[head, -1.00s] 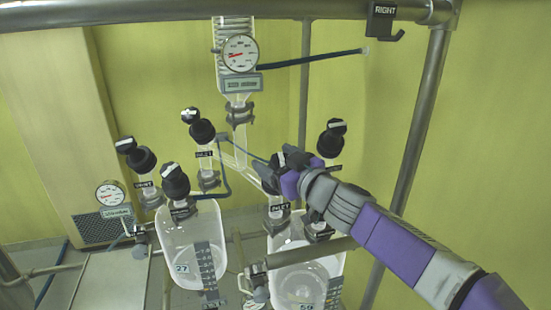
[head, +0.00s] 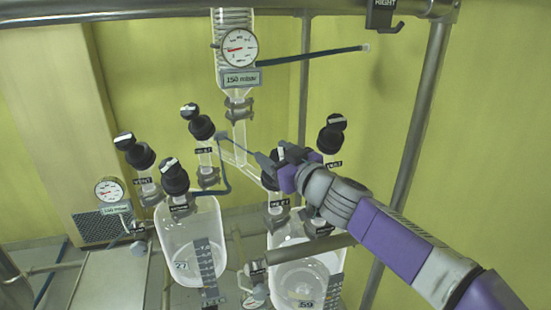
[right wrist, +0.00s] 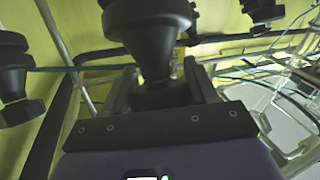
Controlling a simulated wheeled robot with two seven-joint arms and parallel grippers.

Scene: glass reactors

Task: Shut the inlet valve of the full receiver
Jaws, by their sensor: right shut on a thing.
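My right gripper (head: 278,163) is shut on the black inlet valve knob (head: 272,180) of the right receiver, above its INLET label (head: 279,203). The gripper hides much of the knob; a pale pointer mark shows at its top. In the right wrist view the dark knob (right wrist: 155,45) sits between the fingers. The right glass receiver (head: 303,275) is labelled 59. The left glass receiver (head: 190,240) is labelled 27; its inlet valve (head: 200,128) has a black knob with a white mark. I cannot clearly tell the liquid levels. My left gripper is out of view.
Vent valves stand at the left (head: 140,157) and right (head: 331,138). Another knob (head: 173,180) tops the left receiver. A dial gauge (head: 238,48) above a 150 mbar label hangs on the central glass column. Metal frame posts (head: 415,130) and blue hoses surround the glassware.

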